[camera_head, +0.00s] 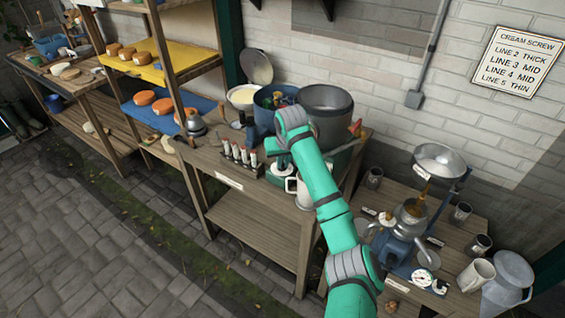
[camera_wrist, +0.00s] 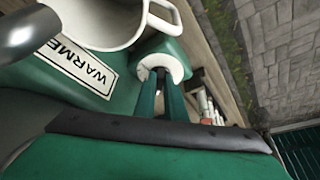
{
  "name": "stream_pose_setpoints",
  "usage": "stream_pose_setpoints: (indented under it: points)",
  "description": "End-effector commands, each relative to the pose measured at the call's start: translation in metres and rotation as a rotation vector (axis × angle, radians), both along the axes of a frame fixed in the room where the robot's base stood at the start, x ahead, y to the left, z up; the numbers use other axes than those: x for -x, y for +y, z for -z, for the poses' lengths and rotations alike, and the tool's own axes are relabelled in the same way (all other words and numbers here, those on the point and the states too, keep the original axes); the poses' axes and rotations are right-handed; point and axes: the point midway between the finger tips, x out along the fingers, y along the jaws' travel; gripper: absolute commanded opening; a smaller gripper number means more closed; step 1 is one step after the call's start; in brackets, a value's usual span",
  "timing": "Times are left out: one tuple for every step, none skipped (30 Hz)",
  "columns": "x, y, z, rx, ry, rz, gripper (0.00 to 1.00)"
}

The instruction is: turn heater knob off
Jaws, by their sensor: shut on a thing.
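The green heater (camera_wrist: 40,85) has a label beginning "WARME". On its side is a white round dial (camera_wrist: 180,68) with a small dark knob (camera_wrist: 158,71) at its middle. In the wrist view my gripper (camera_wrist: 161,92) has its two green fingers closed around the knob, partly hiding it and the dial. In the head view my green arm reaches down over the wooden table, and my gripper (camera_head: 283,162) is at the heater's front. The arm hides much of the heater there, and I cannot make out the knob's setting.
A large grey pot (camera_head: 327,112) stands behind my arm. A rack of tubes (camera_head: 240,158) sits left of my gripper. A cream separator (camera_head: 405,225) stands at right.

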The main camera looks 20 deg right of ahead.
Motion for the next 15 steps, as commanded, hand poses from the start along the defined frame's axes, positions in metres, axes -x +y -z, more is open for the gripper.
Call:
stream_pose_setpoints:
  points:
    - [-0.0002,0.0007,0.0002,0.0,0.0,-0.007,0.0]
    - [-0.0001,0.0006,0.0002,0.0,0.0,-0.007,0.0]
    - [-0.0001,0.0005,0.0001,0.0,0.0,-0.008,0.0]
    - [-0.0001,0.0005,0.0001,0.0,0.0,-0.007,0.0]
    - [-0.0001,0.0004,0.0001,0.0,0.0,-0.007,0.0]
    - [-0.0001,0.0004,0.0001,0.0,0.0,-0.007,0.0]
    - [-0.0001,0.0004,0.0001,0.0,0.0,-0.007,0.0]
    - [-0.0001,0.0003,0.0001,0.0,0.0,-0.006,0.0]
    - [-0.0001,0.0003,0.0001,0.0,0.0,-0.006,0.17]
    - [-0.0001,0.0003,0.0001,0.0,0.0,-0.006,0.24]
    - [0.0,0.0002,0.0001,0.0,0.0,-0.006,0.29]
    - [-0.0001,0.0002,0.0001,0.0,0.0,-0.006,0.29]
    - [0.0,0.0001,0.0001,0.0,0.0,-0.006,0.29]
    - [0.0,0.0001,0.0001,0.0,0.0,-0.005,0.29]
    - [0.0001,0.0,0.0001,0.0,0.0,-0.005,0.29]
